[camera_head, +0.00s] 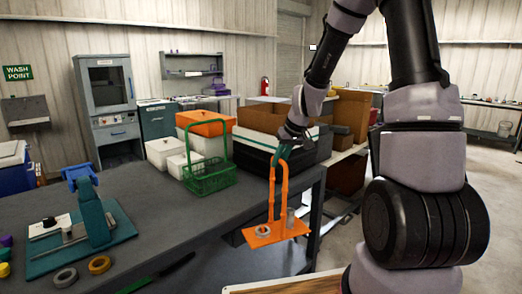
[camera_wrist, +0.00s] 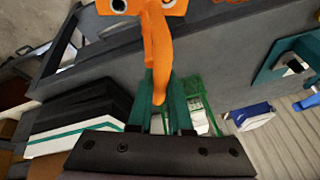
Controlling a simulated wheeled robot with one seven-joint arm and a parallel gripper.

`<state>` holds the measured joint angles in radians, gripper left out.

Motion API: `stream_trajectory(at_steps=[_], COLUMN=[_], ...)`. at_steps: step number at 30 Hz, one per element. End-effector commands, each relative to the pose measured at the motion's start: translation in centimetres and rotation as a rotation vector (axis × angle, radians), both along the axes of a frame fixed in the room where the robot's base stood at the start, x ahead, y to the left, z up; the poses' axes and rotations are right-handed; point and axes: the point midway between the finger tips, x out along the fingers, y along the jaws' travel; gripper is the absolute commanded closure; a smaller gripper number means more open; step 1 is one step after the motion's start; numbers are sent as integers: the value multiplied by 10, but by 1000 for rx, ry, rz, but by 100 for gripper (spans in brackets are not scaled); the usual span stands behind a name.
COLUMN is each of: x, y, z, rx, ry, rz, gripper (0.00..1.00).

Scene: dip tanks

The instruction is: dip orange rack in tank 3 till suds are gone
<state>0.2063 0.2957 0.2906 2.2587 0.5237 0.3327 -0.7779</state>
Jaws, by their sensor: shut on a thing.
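The orange rack (camera_head: 275,236) hangs in the air at the near right end of the grey bench, its flat base low and its tall handle upright. A grey ring and a small grey cylinder sit on its base. My gripper (camera_head: 281,160) is shut on the top of the handle. In the wrist view the orange rack (camera_wrist: 158,50) runs up from between the teal fingers of my gripper (camera_wrist: 160,98), and its base is partly cut off by the top edge. No suds can be made out on it. No tank marked 3 can be made out.
A green wire basket (camera_head: 208,181) stands on the bench (camera_head: 165,225) behind the rack, beside white containers (camera_head: 165,152) and an orange-topped one (camera_head: 205,125). A teal fixture (camera_head: 92,222) and loose rings (camera_head: 99,265) are at the left. The bench middle is clear.

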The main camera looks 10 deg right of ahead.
Motion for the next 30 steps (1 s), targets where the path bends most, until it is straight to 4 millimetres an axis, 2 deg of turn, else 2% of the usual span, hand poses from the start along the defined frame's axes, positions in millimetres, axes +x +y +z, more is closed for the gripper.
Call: stream_trajectory(at_steps=[3,13,22,30], x=[5,13,18,17], y=[-20,-61,-82,-80], z=[-14,-45,-60,-60], rx=[2,2,0,0], ry=[0,-1,-3,-1], rz=[-39,-116,-155,-151], gripper=[100,100,100,100])
